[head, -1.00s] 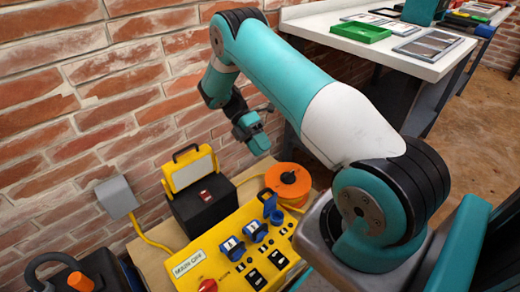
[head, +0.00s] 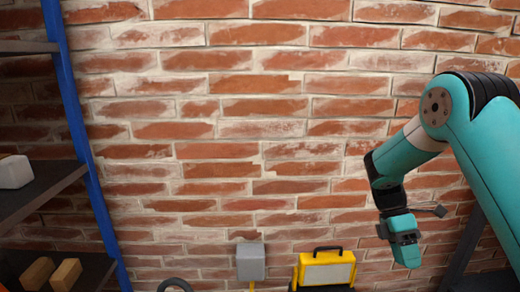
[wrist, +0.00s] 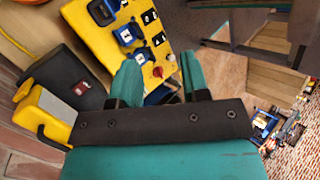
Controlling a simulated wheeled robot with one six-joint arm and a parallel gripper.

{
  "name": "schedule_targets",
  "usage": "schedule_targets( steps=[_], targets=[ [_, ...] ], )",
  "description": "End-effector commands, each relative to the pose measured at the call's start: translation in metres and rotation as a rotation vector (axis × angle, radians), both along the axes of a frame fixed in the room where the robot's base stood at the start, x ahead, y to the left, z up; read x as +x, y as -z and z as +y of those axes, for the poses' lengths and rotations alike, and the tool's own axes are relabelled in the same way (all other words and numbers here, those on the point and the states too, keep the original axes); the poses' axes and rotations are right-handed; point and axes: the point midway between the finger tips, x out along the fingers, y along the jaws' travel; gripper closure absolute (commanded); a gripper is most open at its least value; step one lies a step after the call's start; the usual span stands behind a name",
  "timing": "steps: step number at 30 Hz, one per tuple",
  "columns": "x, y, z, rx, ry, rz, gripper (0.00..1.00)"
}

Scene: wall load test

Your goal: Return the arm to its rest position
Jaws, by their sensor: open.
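My gripper (head: 406,262) hangs at the lower right in the head view, at the end of my teal arm, in front of the brick wall. In the wrist view my gripper (wrist: 160,80) shows two teal fingers spread apart with nothing held between them. Beyond the fingers in the wrist view lies the yellow panel (wrist: 108,45) with blue sockets, black switches and a red knob. The gripper is apart from it.
A black-and-yellow case (head: 326,270) and a grey wall box (head: 250,262) sit low by the brick wall (head: 260,130). A dark shelf with a blue post (head: 80,130) stands at the left. The space before the wall's middle looks clear.

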Motion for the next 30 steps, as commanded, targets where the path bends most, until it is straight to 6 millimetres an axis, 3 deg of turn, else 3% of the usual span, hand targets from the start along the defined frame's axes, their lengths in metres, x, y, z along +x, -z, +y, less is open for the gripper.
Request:
schedule_targets(
  steps=[3, 11, 21, 28, 30],
  targets=[
    [-0.005, -0.037, 0.029, -0.059, 0.045, -0.140, 0.58],
    [-0.043, -0.100, 0.099, -0.083, 0.243, -0.424, 0.58],
    [-0.138, -0.153, 0.187, 0.069, 0.608, -0.601, 0.58],
    [-0.205, -0.170, 0.225, 0.187, 0.817, -0.569, 0.58],
    [-0.205, -0.194, 0.226, 0.186, 0.833, -0.563, 0.58]
  ],
)
